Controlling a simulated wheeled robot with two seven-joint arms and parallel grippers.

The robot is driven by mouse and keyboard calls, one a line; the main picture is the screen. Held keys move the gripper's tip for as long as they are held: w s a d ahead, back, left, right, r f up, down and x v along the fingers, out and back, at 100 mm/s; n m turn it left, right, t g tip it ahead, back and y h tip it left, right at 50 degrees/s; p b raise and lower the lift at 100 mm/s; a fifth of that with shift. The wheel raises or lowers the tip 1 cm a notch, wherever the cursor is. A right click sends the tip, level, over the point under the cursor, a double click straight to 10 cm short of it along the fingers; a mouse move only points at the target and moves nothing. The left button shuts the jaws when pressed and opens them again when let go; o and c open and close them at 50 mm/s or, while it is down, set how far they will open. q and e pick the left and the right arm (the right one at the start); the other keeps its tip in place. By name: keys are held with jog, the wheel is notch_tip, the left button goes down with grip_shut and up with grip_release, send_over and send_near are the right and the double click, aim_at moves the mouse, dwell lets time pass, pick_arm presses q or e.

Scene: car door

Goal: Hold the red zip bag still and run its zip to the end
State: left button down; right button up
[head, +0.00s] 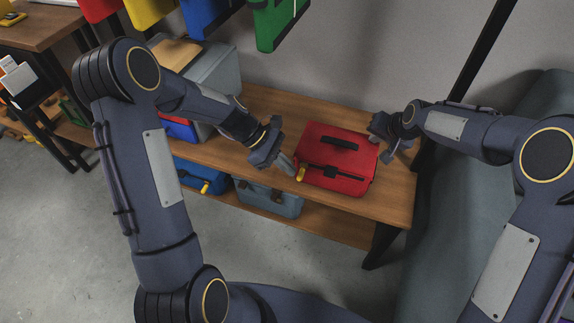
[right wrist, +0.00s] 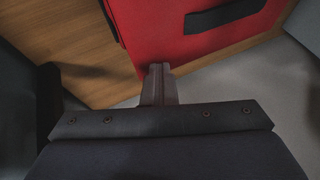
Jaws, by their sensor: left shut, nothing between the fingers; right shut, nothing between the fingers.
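The red zip bag (head: 346,160) lies on the upper wooden shelf, with a black handle on top and a dark zip strip (head: 345,175) along its near part. A yellow tab (head: 301,172) shows at the strip's left end. My left gripper (head: 289,166) is shut and empty at the bag's left side, close to the yellow tab; I cannot tell whether they touch. My right gripper (head: 384,155) is shut and empty just beyond the bag's right edge. In the right wrist view its fingertips (right wrist: 160,69) are together beside the red bag (right wrist: 155,35).
The wooden shelf (head: 398,200) has bare board right of the bag. A blue case (head: 198,177) and a grey-blue case (head: 268,198) are on the level below. A grey bin (head: 215,72) stands left; coloured bags, one green (head: 277,22), hang above.

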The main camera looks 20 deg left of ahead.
pick_arm(q)
jog(key=shift+d+f, duration=0.1)
jog(key=d, duration=0.7)
jog(key=shift+d, duration=0.4)
